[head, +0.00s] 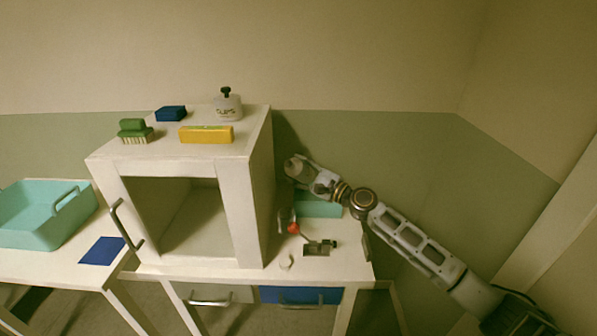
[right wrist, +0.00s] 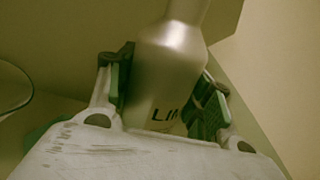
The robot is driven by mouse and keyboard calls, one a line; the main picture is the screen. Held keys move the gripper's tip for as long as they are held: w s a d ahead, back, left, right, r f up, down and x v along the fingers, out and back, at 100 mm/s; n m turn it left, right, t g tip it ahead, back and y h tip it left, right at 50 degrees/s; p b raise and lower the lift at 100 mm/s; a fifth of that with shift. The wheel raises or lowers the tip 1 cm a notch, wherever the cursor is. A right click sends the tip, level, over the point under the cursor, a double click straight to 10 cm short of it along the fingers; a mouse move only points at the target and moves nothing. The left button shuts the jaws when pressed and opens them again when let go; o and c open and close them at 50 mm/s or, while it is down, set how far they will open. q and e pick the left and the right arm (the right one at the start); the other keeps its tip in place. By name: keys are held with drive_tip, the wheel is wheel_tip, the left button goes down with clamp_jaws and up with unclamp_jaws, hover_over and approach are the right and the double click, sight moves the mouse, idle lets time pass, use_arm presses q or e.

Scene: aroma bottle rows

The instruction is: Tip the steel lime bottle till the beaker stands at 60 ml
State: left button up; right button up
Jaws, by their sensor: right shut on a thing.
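The steel lime bottle (right wrist: 170,65) fills the middle of the right wrist view, with the letters "LIM" on its side. My right gripper (right wrist: 165,95) is shut on it, one green-padded finger on each side. In the head view my right gripper (head: 305,176) is above the right part of the table, beside the white cabinet; the bottle is hard to make out there. A curved clear rim, possibly the beaker (right wrist: 30,92), shows at the left edge of the right wrist view. No liquid level can be read. My left gripper is not in view.
A white open-fronted cabinet (head: 250,205) stands left of my right arm. On top are a green brush (head: 135,132), a blue block (head: 171,114), a yellow block (head: 206,134) and a white bottle (head: 228,107). A red-ended item (head: 293,228) and a small grey device (head: 319,247) sit right of it. A teal tray (head: 40,235) is far left.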

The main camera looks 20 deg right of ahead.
use_arm(q)
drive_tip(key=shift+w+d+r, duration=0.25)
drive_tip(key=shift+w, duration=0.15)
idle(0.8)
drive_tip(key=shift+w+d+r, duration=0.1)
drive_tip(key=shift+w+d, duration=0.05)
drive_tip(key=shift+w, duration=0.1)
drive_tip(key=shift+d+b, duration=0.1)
drive_tip(key=shift+b, duration=0.25)
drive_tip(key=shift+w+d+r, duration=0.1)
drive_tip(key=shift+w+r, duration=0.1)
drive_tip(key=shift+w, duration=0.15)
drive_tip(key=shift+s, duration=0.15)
idle(0.4)
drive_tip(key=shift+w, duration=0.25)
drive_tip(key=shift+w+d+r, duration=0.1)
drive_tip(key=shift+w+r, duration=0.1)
